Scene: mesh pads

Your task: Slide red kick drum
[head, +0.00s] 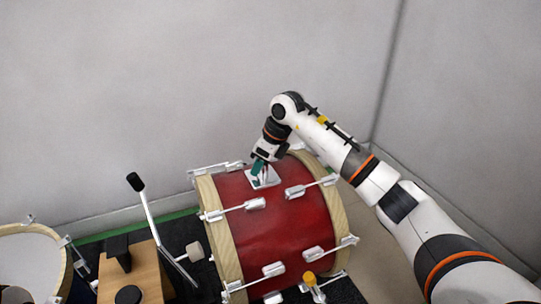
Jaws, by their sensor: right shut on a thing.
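The red kick drum (278,232) lies on its side on the dark floor, with pale wood hoops and several silver lugs around its shell. A white mount with an upright piece (265,180) sits on top of the drum. My right gripper (258,168) reaches down from above and is shut at this mount on the drum's top. The fingertips are small in the view and partly merge with the mount. My left gripper does not show.
A wooden box (148,270) and a white-headed drum (30,262) are at the lower left. Grey walls rise close behind and to the right.

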